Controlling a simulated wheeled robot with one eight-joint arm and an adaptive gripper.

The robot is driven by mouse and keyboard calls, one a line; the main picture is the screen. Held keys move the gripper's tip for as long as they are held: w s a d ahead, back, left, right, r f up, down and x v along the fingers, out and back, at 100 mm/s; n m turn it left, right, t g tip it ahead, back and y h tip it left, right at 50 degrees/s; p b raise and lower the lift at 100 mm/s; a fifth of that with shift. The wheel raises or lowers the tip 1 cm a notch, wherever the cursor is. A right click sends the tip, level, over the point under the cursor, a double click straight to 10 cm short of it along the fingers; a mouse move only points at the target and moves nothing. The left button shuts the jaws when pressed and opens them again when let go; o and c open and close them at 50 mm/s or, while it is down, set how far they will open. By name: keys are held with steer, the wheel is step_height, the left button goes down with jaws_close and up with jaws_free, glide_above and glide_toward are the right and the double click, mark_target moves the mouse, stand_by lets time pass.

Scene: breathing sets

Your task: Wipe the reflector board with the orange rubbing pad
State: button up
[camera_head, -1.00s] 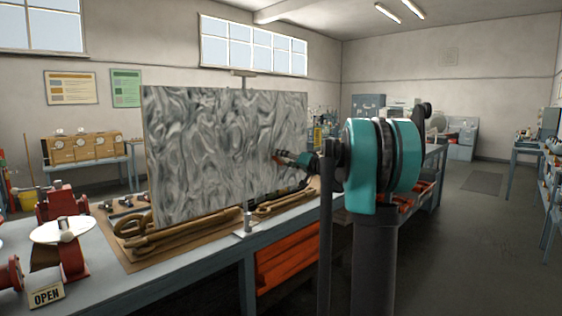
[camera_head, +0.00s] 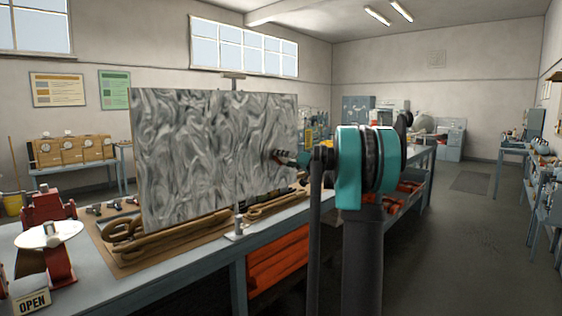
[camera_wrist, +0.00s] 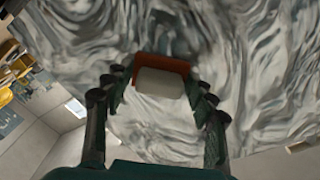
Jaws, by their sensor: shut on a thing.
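The reflector board (camera_head: 200,150) is a large upright rectangle with a swirled grey and silver face, mounted above the workbench. It fills most of the wrist view (camera_wrist: 260,60). My gripper (camera_head: 280,157) is at the right part of the board, midway up. In the wrist view, its two dark fingers (camera_wrist: 160,90) are shut on the rubbing pad, which has an orange-red face (camera_wrist: 162,66) and a pale block (camera_wrist: 160,83). The pad is in front of the board's face. I cannot tell for sure whether it touches. In the head view the pad is small and dark.
The blue-grey workbench (camera_head: 95,285) runs below the board, with coiled tan hose (camera_head: 180,232) under it. A red stand with a white disc (camera_head: 50,235) and an OPEN sign (camera_head: 32,302) are at the left. Orange bins (camera_head: 278,268) sit under the bench. Floor (camera_head: 480,240) is clear at right.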

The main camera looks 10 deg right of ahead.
steer(key=shift+w+d, duration=0.55)
steer(key=shift+d, duration=0.1)
steer(key=v, duration=0.6)
stand_by(0.4)
steer(key=v, duration=0.3)
stand_by(0.3)
stand_by(0.3)
